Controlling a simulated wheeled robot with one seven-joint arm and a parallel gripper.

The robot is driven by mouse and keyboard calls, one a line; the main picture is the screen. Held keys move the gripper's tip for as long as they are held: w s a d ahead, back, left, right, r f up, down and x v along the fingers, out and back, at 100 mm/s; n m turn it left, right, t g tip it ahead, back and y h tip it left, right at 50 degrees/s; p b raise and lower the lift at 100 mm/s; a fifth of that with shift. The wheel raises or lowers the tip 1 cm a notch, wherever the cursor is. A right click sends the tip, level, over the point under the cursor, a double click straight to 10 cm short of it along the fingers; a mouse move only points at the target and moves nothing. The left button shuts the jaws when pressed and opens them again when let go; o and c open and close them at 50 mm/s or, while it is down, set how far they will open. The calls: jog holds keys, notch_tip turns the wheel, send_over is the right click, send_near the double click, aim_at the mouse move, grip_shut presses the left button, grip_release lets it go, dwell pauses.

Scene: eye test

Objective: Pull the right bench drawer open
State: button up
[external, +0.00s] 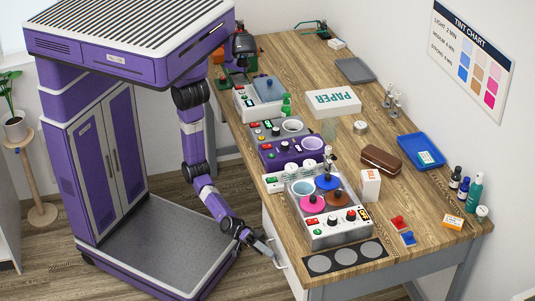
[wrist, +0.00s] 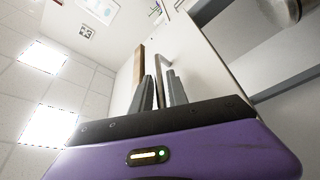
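The right bench drawer (external: 268,233) has a pale front below the bench top's near edge, at the bottom middle of the external view. Its front also fills the middle of the wrist view (wrist: 205,72). Its handle (wrist: 165,62) is a grey bar with a bent end; part of it shows in the external view (external: 284,266). My gripper (external: 270,260) is low in front of the drawer at the handle. In the wrist view my gripper's two fingers (wrist: 160,92) are apart, with the bar showing between them. Contact cannot be told. The drawer looks shut.
The wooden bench top (external: 290,75) overhangs above the drawer, its edge (wrist: 138,65) close to my fingers. A grey device with coloured discs (external: 325,225) and a dark strip with grey circles (external: 345,257) stand above. Floor (external: 240,200) is open in front of the bench.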

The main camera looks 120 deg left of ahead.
jog(key=shift+w+d, duration=0.1)
jog(key=shift+w, duration=0.15)
grip_shut()
dwell(1.4)
